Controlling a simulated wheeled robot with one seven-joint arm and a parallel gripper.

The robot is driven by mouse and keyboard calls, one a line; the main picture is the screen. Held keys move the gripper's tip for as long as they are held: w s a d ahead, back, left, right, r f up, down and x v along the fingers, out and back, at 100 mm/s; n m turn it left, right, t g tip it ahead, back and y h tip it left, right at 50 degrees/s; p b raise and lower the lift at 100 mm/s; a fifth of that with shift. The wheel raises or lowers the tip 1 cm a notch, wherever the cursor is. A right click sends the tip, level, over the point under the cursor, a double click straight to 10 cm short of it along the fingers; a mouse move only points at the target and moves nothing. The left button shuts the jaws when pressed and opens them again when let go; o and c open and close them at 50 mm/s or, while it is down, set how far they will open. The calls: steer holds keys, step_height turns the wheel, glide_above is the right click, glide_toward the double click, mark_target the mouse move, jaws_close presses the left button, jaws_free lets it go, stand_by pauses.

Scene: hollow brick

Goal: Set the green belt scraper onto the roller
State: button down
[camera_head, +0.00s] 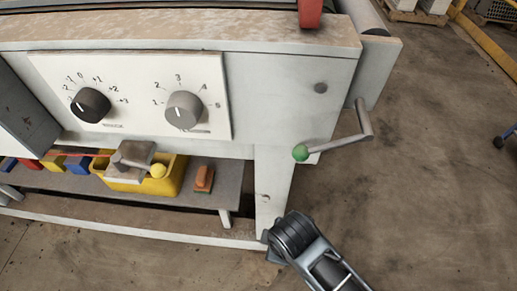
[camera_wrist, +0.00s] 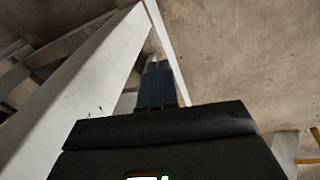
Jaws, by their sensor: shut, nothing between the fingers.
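My gripper (camera_wrist: 158,68) is shut and empty in the wrist view, its two dark fingers side by side, pointing up beside a pale machine leg. In the head view, a dark part of my arm (camera_head: 300,240) is low, at the foot of the machine's right leg; the fingers cannot be made out there. A grey roller (camera_head: 364,14) shows at the top right end of the machine, cut off by the picture edge. I see no green belt scraper; the only clear green thing is the round knob (camera_head: 301,152) on the crank. My gripper touches neither.
The machine front (camera_head: 270,100) carries two dials. The crank (camera_head: 345,143) sticks out at its right. A red part (camera_head: 310,12) is on top. The low shelf (camera_head: 229,190) holds a yellow bin (camera_head: 172,182) and an orange-brown block (camera_head: 204,178).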

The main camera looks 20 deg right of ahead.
steer(key=s+d+r+m+t, duration=0.5)
steer(key=s+d+r+t, duration=0.1)
steer(key=s+d, duration=0.55)
steer(key=s+r+m+t, duration=0.3)
steer(key=s+r, duration=0.2)
steer(key=r, duration=0.6)
steer(key=s+r+m+t, duration=0.3)
steer(key=s+r, duration=0.3)
steer(key=r, duration=0.5)
steer(key=shift+a+r+m, duration=0.2)
steer(key=shift+a+m, duration=0.15)
steer(key=shift+m, duration=0.15)
steer(key=shift+s, duration=0.1)
